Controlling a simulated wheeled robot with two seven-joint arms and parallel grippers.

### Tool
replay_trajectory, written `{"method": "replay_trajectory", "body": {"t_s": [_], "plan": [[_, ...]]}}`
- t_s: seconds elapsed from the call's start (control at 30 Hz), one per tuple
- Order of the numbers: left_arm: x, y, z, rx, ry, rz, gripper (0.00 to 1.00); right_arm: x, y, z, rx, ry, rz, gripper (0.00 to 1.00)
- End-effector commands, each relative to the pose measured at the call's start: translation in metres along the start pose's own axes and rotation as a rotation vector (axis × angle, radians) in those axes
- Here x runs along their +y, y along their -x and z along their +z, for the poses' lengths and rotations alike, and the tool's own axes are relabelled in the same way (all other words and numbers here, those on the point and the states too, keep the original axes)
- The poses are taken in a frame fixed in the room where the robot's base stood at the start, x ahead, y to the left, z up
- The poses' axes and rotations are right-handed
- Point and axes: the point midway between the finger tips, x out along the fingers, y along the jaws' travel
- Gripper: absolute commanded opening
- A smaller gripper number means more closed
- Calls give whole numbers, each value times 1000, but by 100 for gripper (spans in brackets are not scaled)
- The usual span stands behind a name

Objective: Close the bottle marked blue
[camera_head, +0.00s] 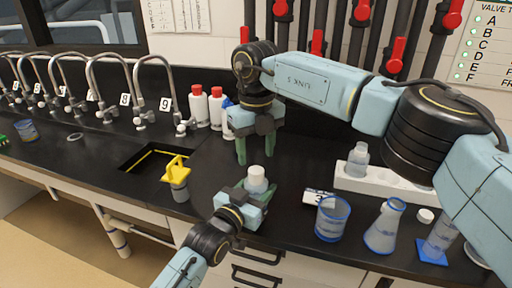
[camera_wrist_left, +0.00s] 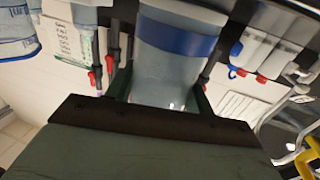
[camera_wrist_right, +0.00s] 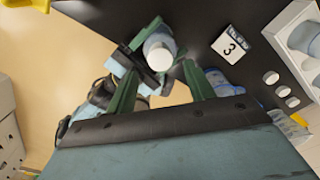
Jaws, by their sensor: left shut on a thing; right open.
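A pale bottle (camera_head: 256,186) with a white round top stands upright in my left gripper (camera_head: 253,196), above the bench's front. In the left wrist view a blue band circles the bottle (camera_wrist_left: 175,75) between the two fingers. My left gripper is shut on it. My right gripper (camera_head: 255,153) points down over the bottle, open and empty. In the right wrist view the white top (camera_wrist_right: 158,48) appears between the open fingers, apart from them. The top looks like a cap; I cannot tell whether it is tight.
A card marked 3 (camera_head: 318,198), a beaker (camera_head: 332,220), a flask (camera_head: 384,228) and a loose white cap (camera_head: 425,215) lie to the right. A white rack (camera_head: 350,182) holds a clear bottle (camera_head: 357,160). A sink and a yellow-topped container (camera_head: 178,178) are left.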

Motion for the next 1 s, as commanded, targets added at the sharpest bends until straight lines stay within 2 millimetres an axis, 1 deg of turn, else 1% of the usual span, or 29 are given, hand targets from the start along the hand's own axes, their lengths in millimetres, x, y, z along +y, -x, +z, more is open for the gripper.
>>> {"method": "replay_trajectory", "body": {"t_s": [0.17, 0.4, 0.53, 0.7, 1.0], "plan": [[0, 0, 0, 0, 0, 0, 0, 0, 9, 0, -1, 170, 0, 53], [0, 0, 0, 0, 0, 0, 0, 0, 24, 0, -1, 522, 0, 53], [0, 0, 0, 0, 0, 0, 0, 0, 30, 0, 0, 660, 0, 53], [0, 0, 0, 0, 0, 0, 0, 0, 34, 0, 0, 745, -1, 53], [0, 0, 0, 0, 0, 0, 0, 0, 34, 0, 0, 754, 0, 53]]}}
